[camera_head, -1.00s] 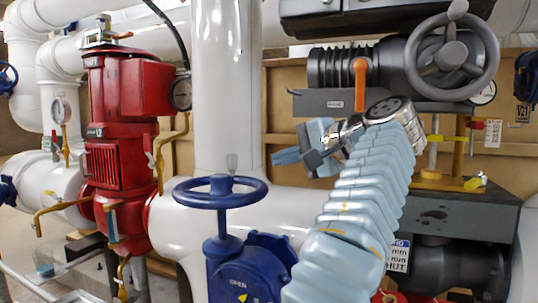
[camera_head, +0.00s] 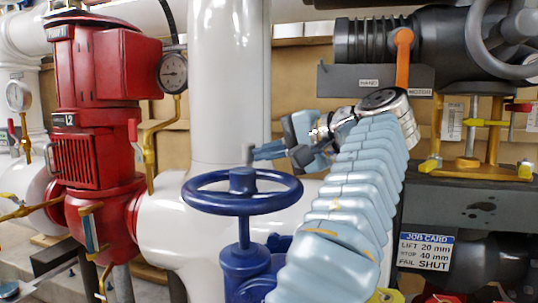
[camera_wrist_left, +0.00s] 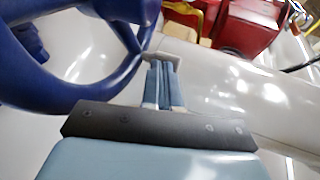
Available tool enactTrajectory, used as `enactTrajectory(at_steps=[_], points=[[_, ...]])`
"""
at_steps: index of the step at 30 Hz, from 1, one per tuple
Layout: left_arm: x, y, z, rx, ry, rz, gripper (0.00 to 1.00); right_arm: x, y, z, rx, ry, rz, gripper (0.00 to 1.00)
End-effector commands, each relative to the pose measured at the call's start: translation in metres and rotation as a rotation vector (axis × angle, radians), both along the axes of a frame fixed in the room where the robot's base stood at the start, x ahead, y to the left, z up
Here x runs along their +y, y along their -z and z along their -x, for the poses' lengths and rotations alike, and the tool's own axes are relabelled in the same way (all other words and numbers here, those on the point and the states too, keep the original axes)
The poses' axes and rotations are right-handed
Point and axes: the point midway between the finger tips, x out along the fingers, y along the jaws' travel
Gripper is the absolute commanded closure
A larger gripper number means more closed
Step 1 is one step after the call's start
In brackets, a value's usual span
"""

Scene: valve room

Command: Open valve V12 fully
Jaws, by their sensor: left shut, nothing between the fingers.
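A blue handwheel (camera_head: 243,204) on a blue valve body (camera_head: 246,270) stands at lower middle in the head view. A black actuator (camera_head: 440,48) with a grey handwheel (camera_head: 478,30) and an orange lever (camera_head: 403,58) is at upper right. The lever points down between HAND and MOTOR labels. No V12 tag is readable on either. My left gripper (camera_head: 256,153) is shut and empty, in front of the white pipe, above and behind the blue wheel's rim in the picture. The left wrist view shows its closed fingers (camera_wrist_left: 163,84) close beside the blue rim (camera_wrist_left: 75,110); contact cannot be told.
A red machine (camera_head: 95,110) with a gauge (camera_head: 173,72) stands left. A white vertical pipe (camera_head: 229,80) rises behind the blue wheel. A job card (camera_head: 426,250) reads lift 20 mm, stop 40 mm, fail shut. Yellow posts (camera_head: 494,130) stand under the actuator.

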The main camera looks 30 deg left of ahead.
Motion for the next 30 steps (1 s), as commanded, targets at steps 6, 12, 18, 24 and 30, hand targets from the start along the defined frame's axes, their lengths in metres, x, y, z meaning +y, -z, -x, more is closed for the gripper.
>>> enactTrajectory(at_steps=[6,12,18,24,30], points=[[0.0,0.0,0.0,0.0,0.0,0.0,1.0,0.0,0.0,0.0,0.0,0.0,0.0,0.57],[0.001,0.0,0.0,0.0,0.0,0.0,1.0,0.0,0.0,0.0,0.0,0.0,0.0,0.57],[0.005,0.0,0.0,-0.001,-0.001,0.001,1.0,0.0,0.0,0.0,0.0,0.0,0.0,0.57],[0.007,0.0,0.0,-0.001,-0.001,0.001,1.0,0.0,0.0,0.0,0.0,0.0,0.0,0.57],[0.011,0.0,0.0,-0.001,-0.001,0.0,1.0,0.0,0.001,0.0,0.0,0.0,0.0,0.57]])
